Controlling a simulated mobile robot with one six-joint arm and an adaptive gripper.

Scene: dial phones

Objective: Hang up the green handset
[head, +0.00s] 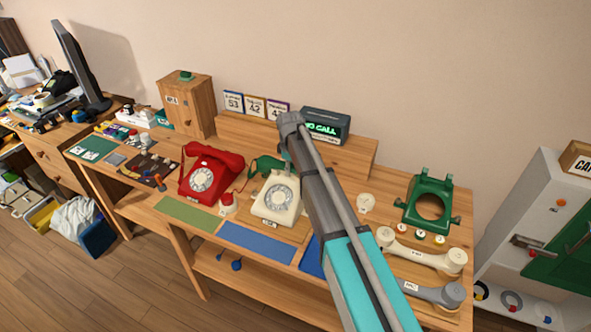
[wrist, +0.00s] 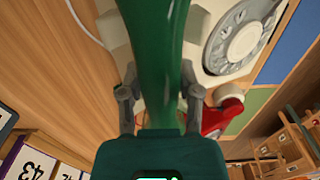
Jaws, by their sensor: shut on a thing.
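The green handset (head: 265,163) is at the back of the cream dial phone (head: 277,197), at its cradle end. In the wrist view the green handset (wrist: 160,60) runs up the middle, between the fingers of my gripper (wrist: 160,105), which is shut on it. The cream phone (wrist: 238,40) shows behind it there, with its dial at upper right. I cannot tell whether the handset touches the cradle. In the head view my arm hides part of the handset and the fingers. A green phone body (head: 411,215) with a round opening and bare cradle prongs stands at the right.
A red phone (head: 205,175) with its handset on stands left of the cream phone, with a small red piece (head: 228,204) between them. A cream handset (head: 425,252) and a grey handset (head: 430,291) lie at the right front. A sign box (head: 327,124) stands behind.

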